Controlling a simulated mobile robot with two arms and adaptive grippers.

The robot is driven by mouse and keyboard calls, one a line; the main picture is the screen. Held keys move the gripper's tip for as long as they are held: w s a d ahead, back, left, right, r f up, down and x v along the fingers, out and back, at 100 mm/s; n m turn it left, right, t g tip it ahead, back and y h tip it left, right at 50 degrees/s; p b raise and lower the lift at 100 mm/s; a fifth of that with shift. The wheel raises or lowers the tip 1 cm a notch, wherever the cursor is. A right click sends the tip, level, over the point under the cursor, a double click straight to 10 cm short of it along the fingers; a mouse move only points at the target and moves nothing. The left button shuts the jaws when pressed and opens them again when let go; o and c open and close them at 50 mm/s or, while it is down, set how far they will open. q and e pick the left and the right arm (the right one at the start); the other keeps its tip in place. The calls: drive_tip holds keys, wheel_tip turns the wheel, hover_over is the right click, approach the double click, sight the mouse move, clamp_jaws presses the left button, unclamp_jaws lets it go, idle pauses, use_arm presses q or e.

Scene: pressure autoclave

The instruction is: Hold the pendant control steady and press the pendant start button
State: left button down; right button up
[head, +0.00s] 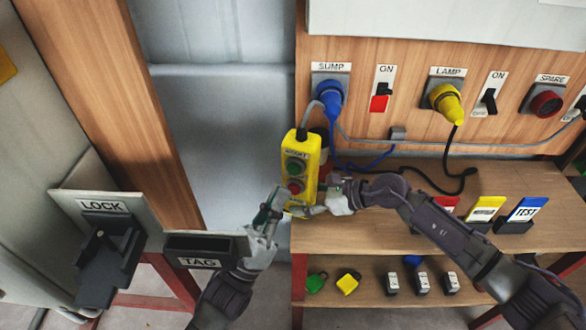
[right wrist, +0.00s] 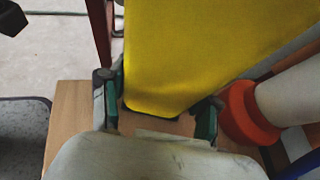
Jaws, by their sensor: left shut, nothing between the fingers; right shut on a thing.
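The yellow pendant control (head: 300,152) hangs upright from a grey cable, with a green button (head: 295,167) above a red button (head: 294,187) on its face. My right gripper (head: 318,203) is shut on the pendant's lower end. In the right wrist view the yellow pendant body (right wrist: 215,50) sits between the green-padded fingers (right wrist: 160,112). My left gripper (head: 276,200) is shut and empty, just left of and in front of the pendant's lower part, below the green button. I cannot tell whether its tips touch the pendant.
The wooden panel holds a blue SUMP plug (head: 328,95), a yellow LAMP plug (head: 447,103) and switches. A bench (head: 400,230) carries coloured tags on the right. A LOCK bracket (head: 103,245) and TAG holder (head: 200,250) stand at lower left. An orange-red ringed object (right wrist: 245,112) is close beside the right gripper.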

use_arm(q)
drive_tip(key=shift+w+d, duration=0.25)
drive_tip(key=shift+w, duration=0.5)
drive_tip(key=shift+w+d, duration=0.25)
drive_tip(key=shift+w, duration=0.5)
use_arm(e)
drive_tip(key=shift+f, duration=0.1)
use_arm(q)
drive_tip(key=shift+w+d, duration=0.15)
drive_tip(key=shift+w, duration=0.25)
drive_tip(key=shift+w+d, duration=0.15)
drive_tip(key=shift+w, duration=0.35)
idle(0.9)
drive_tip(key=shift+s, duration=0.1)
drive_tip(key=shift+s+a, duration=0.3)
drive_tip(key=shift+s, duration=0.5)
drive_tip(key=s, duration=0.1)
drive_tip(key=s+a, duration=0.1)
drive_tip(key=s, duration=0.2)
drive_tip(key=shift+s+a, duration=0.25)
drive_tip(key=shift+s, duration=0.15)
